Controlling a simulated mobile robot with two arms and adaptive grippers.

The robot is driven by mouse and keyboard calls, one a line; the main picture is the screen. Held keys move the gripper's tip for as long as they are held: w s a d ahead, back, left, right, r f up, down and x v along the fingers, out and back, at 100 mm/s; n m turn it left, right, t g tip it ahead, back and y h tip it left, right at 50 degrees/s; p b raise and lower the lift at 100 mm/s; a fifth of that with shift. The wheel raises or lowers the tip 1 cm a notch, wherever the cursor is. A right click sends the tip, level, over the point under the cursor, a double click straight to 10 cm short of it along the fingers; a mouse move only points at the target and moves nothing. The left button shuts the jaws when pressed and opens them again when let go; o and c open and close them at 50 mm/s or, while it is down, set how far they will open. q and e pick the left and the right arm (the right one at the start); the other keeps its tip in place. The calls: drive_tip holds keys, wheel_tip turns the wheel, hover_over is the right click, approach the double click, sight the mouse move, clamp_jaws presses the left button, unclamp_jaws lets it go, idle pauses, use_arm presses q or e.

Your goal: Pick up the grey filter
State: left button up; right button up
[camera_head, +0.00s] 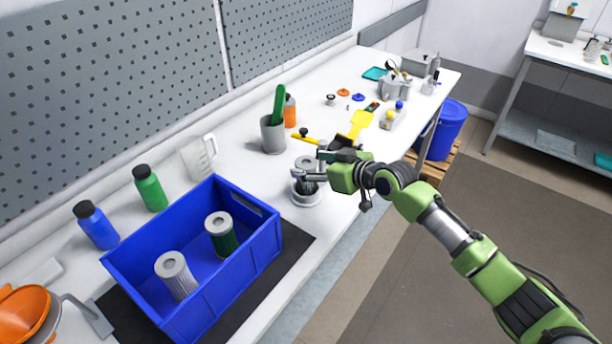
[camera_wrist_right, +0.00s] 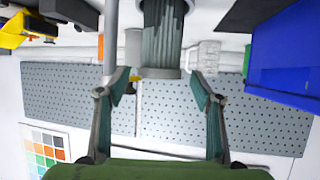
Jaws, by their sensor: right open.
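A grey pleated filter (camera_head: 307,164) stands upright in a round grey holder (camera_head: 307,198) near the table's front edge in the head view. The filter (camera_wrist_right: 163,38) also shows in the right wrist view, with its light end cap between or just beyond the fingertips. My right gripper (camera_head: 312,168) comes in from the right at the filter's upper part. In the right wrist view its open fingers (camera_wrist_right: 161,78) lie on either side of the cap, with gaps visible. Another grey filter (camera_head: 176,277) stands in the blue crate. My left gripper is not in view.
The blue crate (camera_head: 238,273) also holds a green filter (camera_head: 221,240) and sits on a black mat (camera_head: 295,245). A grey cup (camera_head: 271,136), a clear jug (camera_head: 198,157) and bottles stand behind. A yellow tool (camera_head: 357,122) lies to the right.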

drive_tip(key=shift+w+a, duration=0.15)
drive_tip(key=shift+c, duration=0.2)
drive_tip(key=c, duration=1.5)
drive_tip(key=shift+r, duration=0.1)
